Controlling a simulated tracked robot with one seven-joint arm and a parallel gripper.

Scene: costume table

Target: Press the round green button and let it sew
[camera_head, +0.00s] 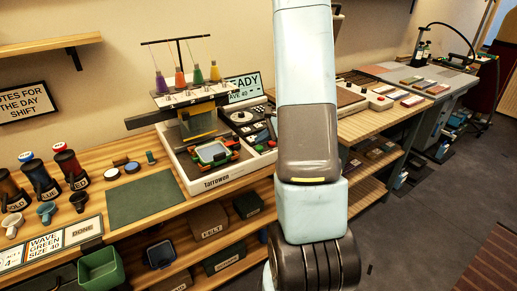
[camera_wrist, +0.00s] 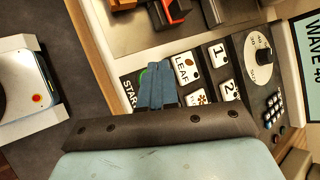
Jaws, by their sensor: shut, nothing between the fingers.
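The white sewing machine (camera_head: 222,181) stands on the wooden bench in the head view, with several coloured thread cones on top and a small hoop (camera_head: 213,153) at its front. In the wrist view its dark control panel shows a START label (camera_wrist: 129,94) beside a green button (camera_wrist: 142,77), of which only an edge shows. My gripper (camera_wrist: 155,72) has its blue fingers shut together, empty, over the green button and hiding most of it. I cannot tell whether the fingertips touch the button. In the head view my arm hides the gripper.
Close by on the panel are a LEAF key (camera_wrist: 187,68), number keys, a dial (camera_wrist: 260,55) and a keypad. A green mat (camera_head: 146,200) lies left of the machine in the head view. A bench with a red-buttoned white device (camera_head: 380,102) stands to the right.

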